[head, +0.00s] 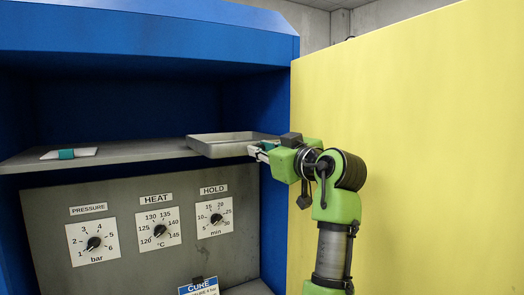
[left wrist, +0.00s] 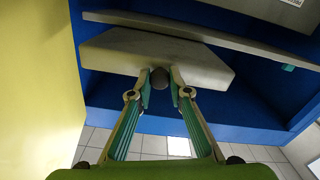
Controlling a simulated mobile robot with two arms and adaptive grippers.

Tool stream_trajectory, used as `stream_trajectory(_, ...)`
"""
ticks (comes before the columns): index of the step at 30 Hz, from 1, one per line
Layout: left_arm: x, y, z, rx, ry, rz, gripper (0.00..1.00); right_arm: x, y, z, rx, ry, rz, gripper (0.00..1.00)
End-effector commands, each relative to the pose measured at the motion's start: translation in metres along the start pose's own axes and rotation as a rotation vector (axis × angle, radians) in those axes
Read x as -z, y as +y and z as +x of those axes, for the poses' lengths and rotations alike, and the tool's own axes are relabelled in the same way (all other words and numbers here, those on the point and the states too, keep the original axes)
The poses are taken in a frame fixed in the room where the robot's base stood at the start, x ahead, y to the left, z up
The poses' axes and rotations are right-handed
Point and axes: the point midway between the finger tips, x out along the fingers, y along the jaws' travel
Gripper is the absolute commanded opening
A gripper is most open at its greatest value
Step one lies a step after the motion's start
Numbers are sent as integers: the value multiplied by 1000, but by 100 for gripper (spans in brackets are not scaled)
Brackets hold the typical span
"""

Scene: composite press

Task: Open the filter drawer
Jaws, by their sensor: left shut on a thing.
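The filter drawer (head: 222,148) looks like a shallow grey tray at the right end of the grey shelf inside the blue press. Its front sticks out past the shelf edge. In the left wrist view the drawer front (left wrist: 150,50) is a broad pale grey panel with a dark round knob (left wrist: 158,78). My left gripper (head: 257,152) is at the right side of the drawer front. In the left wrist view its two fingers (left wrist: 159,80) are closed around the knob. The drawer's inside is mostly hidden. My right gripper is not in view.
A large yellow panel (head: 410,120) stands close on the right, behind my left arm. A white piece with a teal band (head: 67,154) lies on the shelf (head: 125,160) at left. Below are pressure (head: 93,243), heat (head: 159,230) and hold (head: 216,218) dials.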

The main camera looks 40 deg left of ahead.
Motion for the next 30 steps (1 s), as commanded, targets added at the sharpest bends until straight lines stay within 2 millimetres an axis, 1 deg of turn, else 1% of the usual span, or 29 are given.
stream_trajectory(1,1,0,0,-2,2,-1,23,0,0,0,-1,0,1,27)
stream_trajectory(2,1,0,0,-2,2,-1,31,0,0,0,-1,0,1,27)
stream_trajectory(3,1,0,0,-2,1,-1,35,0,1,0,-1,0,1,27)
stream_trajectory(10,0,0,0,-1,1,-1,35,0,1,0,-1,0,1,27)
stream_trajectory(14,0,1,-3,-2,0,0,35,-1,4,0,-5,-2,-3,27)
stream_trajectory(17,0,1,-14,-4,0,-1,35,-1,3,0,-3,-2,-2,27)
stream_trajectory(24,0,1,-55,-5,0,-1,35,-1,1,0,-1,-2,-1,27)
stream_trajectory(27,0,1,-67,-3,-1,0,35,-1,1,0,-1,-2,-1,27)
stream_trajectory(30,0,1,-74,-2,1,0,35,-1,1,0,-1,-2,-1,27)
